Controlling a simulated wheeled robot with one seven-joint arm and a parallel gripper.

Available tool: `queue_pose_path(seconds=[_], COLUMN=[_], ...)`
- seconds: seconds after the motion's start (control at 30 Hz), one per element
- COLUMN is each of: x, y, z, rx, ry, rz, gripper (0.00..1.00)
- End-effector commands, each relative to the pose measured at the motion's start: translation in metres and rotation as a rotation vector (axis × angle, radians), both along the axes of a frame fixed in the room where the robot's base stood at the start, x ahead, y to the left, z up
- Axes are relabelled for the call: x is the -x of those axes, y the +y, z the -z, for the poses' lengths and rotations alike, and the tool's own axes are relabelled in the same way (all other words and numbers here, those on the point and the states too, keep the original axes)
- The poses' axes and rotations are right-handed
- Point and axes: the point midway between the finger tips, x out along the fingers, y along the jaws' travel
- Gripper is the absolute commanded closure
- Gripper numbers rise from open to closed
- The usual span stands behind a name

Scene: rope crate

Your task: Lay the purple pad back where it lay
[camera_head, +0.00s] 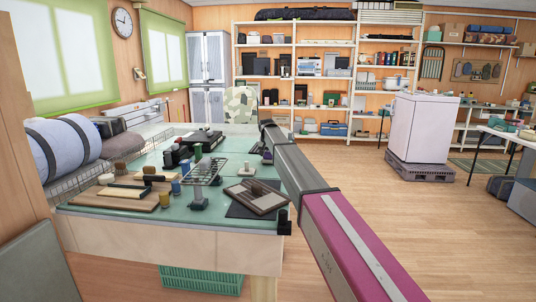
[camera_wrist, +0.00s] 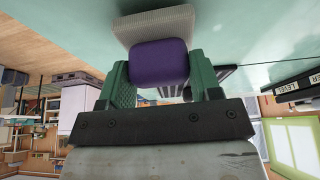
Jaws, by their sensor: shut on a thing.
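In the wrist view the purple pad (camera_wrist: 159,62) sits between the two green fingers of my gripper (camera_wrist: 160,67), which is shut on it. A pale grey, rough-textured block (camera_wrist: 152,24) shows directly beyond the pad and seems to meet it; I cannot tell whether they are one piece. The teal table top (camera_wrist: 245,25) lies beyond them; whether the pad touches it is unclear. In the head view my arm reaches over the right edge of the table (camera_head: 170,232); the pad and my fingers cannot be made out there.
The table carries a wire rack (camera_head: 205,172), a framed flat item (camera_head: 257,198), a wooden board with brushes (camera_head: 115,195) and several small tools. A black level (camera_wrist: 292,88) shows at the right of the wrist view. Open floor lies right of the table.

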Motion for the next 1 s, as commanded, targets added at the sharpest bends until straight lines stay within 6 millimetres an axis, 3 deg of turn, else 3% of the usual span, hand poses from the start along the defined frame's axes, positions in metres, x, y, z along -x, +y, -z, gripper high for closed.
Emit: queue_pose_path(seconds=[0.73,0.77,0.83,1.0], x=[-0.0001,-0.0001,-0.0001,-0.0001], y=[0.0000,0.0000,0.0000,0.0000], z=[0.0097,0.0098,0.0096,0.0096], rx=[0.000,0.000,0.000,0.000], ry=[0.000,0.000,0.000,0.000], rz=[0.000,0.000,0.000,0.000], gripper=[0.61,0.39,0.16,0.12])
